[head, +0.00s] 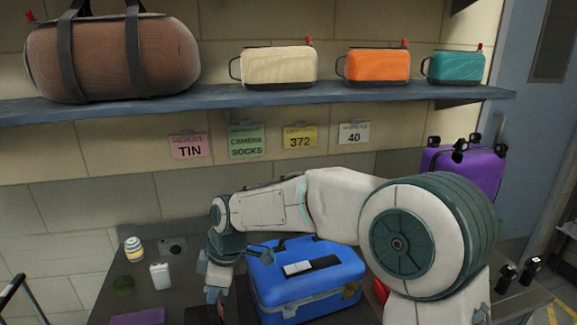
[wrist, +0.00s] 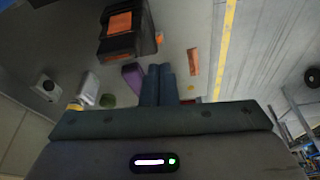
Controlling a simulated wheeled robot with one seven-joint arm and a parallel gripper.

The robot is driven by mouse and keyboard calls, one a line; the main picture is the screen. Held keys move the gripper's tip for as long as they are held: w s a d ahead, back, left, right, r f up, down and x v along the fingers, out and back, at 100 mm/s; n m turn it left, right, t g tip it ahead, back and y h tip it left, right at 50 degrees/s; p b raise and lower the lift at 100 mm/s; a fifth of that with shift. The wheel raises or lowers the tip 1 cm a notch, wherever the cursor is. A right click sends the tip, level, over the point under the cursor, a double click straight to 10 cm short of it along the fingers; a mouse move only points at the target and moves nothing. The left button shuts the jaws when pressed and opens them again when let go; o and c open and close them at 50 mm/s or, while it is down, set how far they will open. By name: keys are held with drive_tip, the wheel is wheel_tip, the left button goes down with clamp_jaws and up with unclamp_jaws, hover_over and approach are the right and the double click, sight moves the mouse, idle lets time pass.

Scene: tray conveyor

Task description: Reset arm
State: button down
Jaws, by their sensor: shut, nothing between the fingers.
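My gripper (head: 213,294) hangs at the end of my bent arm, pointing down over the dark counter, just left of the blue suitcase (head: 318,270). In the wrist view its two blue-grey fingers (wrist: 158,72) are pressed together with nothing between them. My arm reaches in from the right and hides part of the suitcase and counter.
The counter (head: 105,296) holds a yellow-and-white bottle (head: 134,249), a white carton (head: 160,275), a green round item (head: 123,286) and a purple item (head: 138,317). A purple suitcase (head: 486,170) stands right. A shelf (head: 215,101) with bags runs above.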

drive_tip(key=d+r+m+t+h, duration=0.25)
drive_tip(key=d+m, duration=0.35)
drive_tip(key=d, duration=0.7)
drive_tip(key=s+d+m, duration=0.7)
drive_tip(key=d, duration=0.3)
drive_tip(key=s+d+r+m+t, duration=0.1)
drive_tip(key=s+d+m, duration=0.6)
drive_tip(key=d, duration=0.4)
drive_tip(key=shift+d+r+h, duration=0.15)
drive_tip(key=shift+d+h, duration=0.1)
drive_tip(key=shift+h, duration=0.2)
